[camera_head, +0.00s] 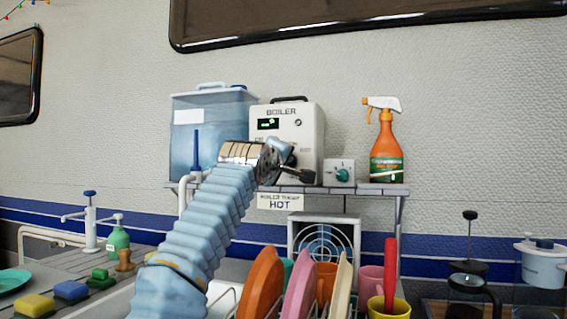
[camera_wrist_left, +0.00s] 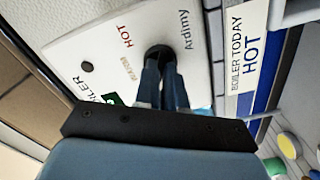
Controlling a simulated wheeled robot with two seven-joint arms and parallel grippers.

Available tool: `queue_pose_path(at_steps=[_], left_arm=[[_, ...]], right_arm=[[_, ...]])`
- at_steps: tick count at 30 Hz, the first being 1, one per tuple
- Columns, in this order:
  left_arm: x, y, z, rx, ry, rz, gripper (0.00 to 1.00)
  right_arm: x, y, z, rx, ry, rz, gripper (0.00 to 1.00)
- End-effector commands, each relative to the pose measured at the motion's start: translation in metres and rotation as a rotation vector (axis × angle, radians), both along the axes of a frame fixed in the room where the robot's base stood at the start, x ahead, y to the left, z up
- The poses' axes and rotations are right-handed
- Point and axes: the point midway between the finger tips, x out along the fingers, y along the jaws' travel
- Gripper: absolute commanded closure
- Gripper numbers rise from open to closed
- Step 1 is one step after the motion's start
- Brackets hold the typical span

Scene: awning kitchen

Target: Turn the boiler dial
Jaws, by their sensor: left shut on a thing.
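The boiler (camera_head: 310,125) is a white box with a dark handle, a green display and the word BOILER, standing on a shelf. My left arm reaches up from below and hides its lower front. My left gripper (camera_head: 298,175) is at that lower front. In the left wrist view the gripper (camera_wrist_left: 161,72) is shut on the dark round boiler dial (camera_wrist_left: 157,51). The boiler's white front (camera_wrist_left: 110,45) carries the words HOT, WARM and Ardimy around the dial. The fingers cover most of the dial, so its pointing direction cannot be told. My right gripper is not in view.
A blue water tank (camera_head: 185,135) stands left of the boiler. A small white box with a teal knob (camera_head: 342,174) and an orange spray bottle (camera_head: 387,150) stand to its right. A sign (camera_head: 280,202) hangs below the shelf. A rack with colourful plates (camera_head: 262,285) is beneath.

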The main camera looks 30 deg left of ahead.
Motion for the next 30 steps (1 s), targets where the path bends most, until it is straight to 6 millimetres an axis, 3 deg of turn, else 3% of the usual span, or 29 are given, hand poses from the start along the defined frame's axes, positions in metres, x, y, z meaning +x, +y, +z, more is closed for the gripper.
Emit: queue_pose_path(at_steps=[7,9,13,23,30], left_arm=[[0.0,0.0,-0.001,-0.003,0.003,0.0,1.0],[0.0,0.0,-0.001,-0.003,0.003,0.0,0.83],[0.0,0.0,-0.001,-0.001,0.002,0.0,0.65],[-0.004,-0.001,-0.001,-0.001,-0.001,-0.001,0.65],[-0.048,-0.013,-0.006,-0.002,-0.006,-0.005,0.65]], right_arm=[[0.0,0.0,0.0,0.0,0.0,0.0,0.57],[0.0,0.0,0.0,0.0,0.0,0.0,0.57],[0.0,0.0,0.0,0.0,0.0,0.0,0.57],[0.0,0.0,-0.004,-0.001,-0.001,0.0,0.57],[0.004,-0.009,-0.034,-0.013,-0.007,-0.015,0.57]])
